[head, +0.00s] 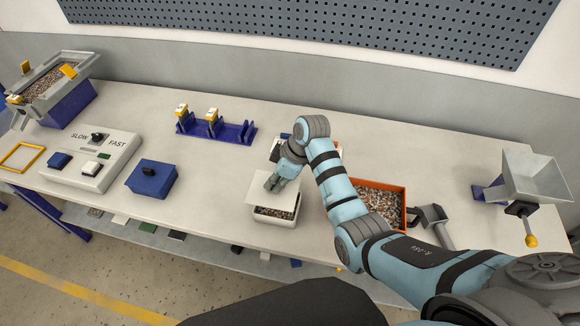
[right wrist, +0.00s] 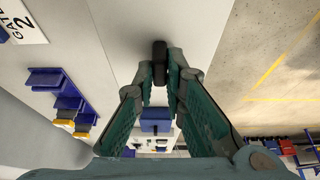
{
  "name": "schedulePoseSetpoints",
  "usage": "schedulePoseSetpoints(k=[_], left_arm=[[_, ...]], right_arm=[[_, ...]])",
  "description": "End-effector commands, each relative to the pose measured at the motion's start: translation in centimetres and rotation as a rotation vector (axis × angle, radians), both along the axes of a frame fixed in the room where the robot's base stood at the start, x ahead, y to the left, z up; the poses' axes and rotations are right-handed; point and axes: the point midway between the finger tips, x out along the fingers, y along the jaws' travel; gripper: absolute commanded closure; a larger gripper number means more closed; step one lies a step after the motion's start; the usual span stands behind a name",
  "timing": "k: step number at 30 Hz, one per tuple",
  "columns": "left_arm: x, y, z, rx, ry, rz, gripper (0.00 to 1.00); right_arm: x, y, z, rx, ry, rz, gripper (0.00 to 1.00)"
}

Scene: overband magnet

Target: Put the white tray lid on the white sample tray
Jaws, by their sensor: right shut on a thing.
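The white tray lid (head: 260,193) is held flat by my right gripper (head: 274,183). In the right wrist view my right gripper (right wrist: 160,75) is shut on the lid's dark knob (right wrist: 160,58), with the pale lid (right wrist: 125,22) beyond it. The white sample tray (head: 277,221) stands near the table's front edge with gravel in it. The lid hides the tray's back part and sits toward its back left; gravel shows along the front. The lid looks raised above the tray, but the exact gap is hard to tell. My left gripper is not in view.
An orange gravel bin (head: 393,206) stands right of the tray, partly behind my right arm, with a dark scoop (head: 432,214) beside it. A blue lidded box (head: 152,179) is left of the tray. A blue rack (head: 232,133) stands behind. The table between box and tray is clear.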

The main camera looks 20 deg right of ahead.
Motion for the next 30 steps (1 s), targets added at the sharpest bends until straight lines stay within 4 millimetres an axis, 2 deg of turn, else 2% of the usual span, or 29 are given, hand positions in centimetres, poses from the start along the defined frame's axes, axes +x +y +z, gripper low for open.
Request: schedulePoseSetpoints(k=[1, 14, 30], left_arm=[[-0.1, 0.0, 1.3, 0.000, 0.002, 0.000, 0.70], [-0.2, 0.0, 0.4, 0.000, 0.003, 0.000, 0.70], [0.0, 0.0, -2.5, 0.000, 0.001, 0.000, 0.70]], right_arm=[[0.3, -0.7, 0.5, -0.001, 0.004, -0.012, 1.00], [0.4, -1.1, -0.9, 0.003, 0.005, -0.020, 1.00], [0.4, -1.1, -5.6, 0.003, 0.005, -0.019, 1.00]])
